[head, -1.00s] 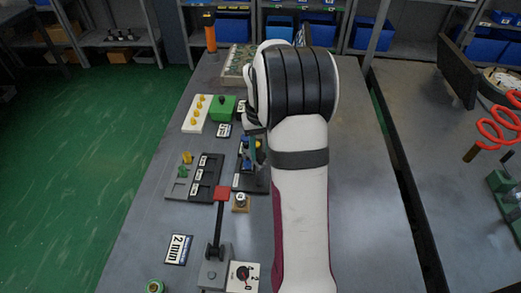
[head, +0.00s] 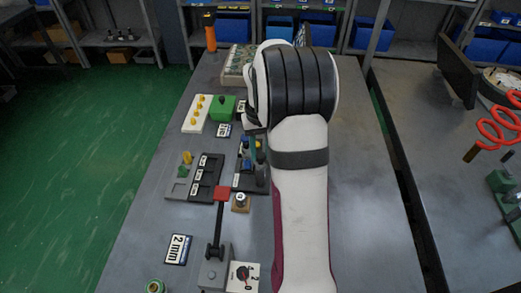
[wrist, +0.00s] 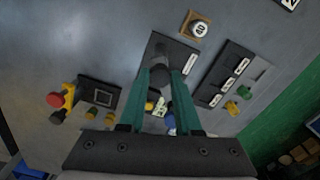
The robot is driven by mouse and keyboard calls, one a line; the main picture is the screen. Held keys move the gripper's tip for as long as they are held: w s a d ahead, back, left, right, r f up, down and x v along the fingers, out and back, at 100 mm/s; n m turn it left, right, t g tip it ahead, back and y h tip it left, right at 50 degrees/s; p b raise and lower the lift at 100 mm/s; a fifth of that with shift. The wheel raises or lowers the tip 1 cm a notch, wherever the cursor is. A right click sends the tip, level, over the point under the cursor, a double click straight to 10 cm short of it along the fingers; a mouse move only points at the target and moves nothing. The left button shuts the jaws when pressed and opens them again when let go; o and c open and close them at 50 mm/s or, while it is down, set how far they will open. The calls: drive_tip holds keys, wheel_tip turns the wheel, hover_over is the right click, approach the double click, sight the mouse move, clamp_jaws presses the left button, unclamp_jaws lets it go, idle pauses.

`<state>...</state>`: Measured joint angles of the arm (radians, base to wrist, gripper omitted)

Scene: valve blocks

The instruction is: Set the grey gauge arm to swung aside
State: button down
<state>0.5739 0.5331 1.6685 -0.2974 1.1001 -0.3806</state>
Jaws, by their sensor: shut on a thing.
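My gripper (wrist: 165,73) has teal fingers that are close together over a dark valve block (wrist: 160,47). A small grey part, which I take to be the gauge arm, is between or right beside the fingertips; its outline is too small to make out. In the head view a grey piece (head: 261,158) shows at the fingers, over the dark block (head: 240,182), partly hidden by my arm. Blue and yellow parts of the block show beside the fingers, and a blue part (wrist: 169,121) shows between them in the wrist view. The arm's exact angle cannot be told.
A dark-and-grey tray (head: 205,178) with yellow and green pieces lies left of the block. A red-ended lever (head: 221,194) and a small wooden block with a round knob (head: 240,202) stand nearer. A green block (head: 223,108) stands farther back.

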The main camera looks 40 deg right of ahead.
drive_tip(key=shift+m, duration=0.4)
drive_tip(key=m, duration=0.2)
drive_tip(key=shift+m, duration=0.4)
drive_tip(key=m, duration=0.4)
drive_tip(key=shift+m, duration=0.3)
drive_tip(key=m, duration=0.4)
drive_tip(key=shift+m, duration=1.8)
drive_tip(key=c, duration=0.6)
unclamp_jaws()
